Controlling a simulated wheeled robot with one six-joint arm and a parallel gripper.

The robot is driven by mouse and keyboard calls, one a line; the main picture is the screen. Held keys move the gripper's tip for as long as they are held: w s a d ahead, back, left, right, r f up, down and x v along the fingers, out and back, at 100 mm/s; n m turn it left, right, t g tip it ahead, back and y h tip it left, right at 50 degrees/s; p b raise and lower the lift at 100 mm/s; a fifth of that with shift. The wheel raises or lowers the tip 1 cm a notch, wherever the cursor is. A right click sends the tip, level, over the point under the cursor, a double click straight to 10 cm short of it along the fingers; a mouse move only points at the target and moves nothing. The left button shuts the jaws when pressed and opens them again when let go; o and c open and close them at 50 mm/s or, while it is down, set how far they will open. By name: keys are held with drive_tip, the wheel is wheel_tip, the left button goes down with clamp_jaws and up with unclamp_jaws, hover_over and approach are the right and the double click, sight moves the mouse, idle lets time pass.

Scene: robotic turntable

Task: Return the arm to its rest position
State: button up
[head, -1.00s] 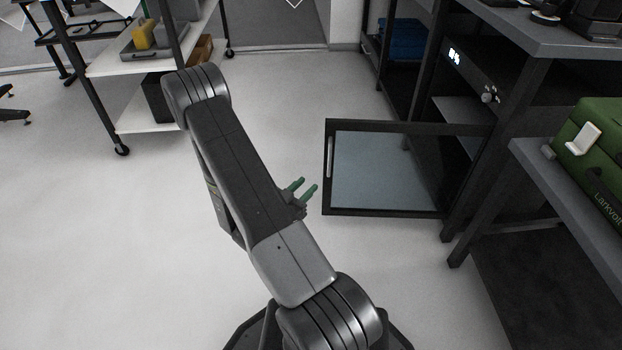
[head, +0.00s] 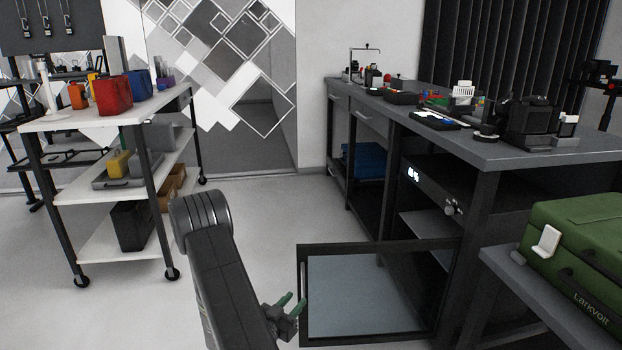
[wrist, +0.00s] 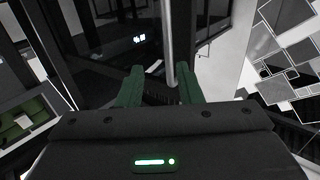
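My gripper (head: 291,304) has green fingers and sits beside my raised arm, low in the head view, just left of the open door (head: 303,300) with the glass pane. In the wrist view the two green fingers (wrist: 160,84) stand apart with nothing between them that they touch. The door's pale vertical handle bar (wrist: 169,45) shows beyond the fingers. I cannot tell the exact gap between fingers and door.
A dark workbench (head: 560,152) with devices stands at the right, and a green case (head: 575,235) rests on a lower table. A white shelf cart (head: 100,118) with colored bins stands at the left. Pale floor (head: 270,205) is clear between them.

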drive_tip(key=b+x, duration=0.1)
drive_tip(key=x, duration=0.5)
drive_tip(key=shift+w, duration=0.2)
drive_tip(key=shift+d, duration=0.1)
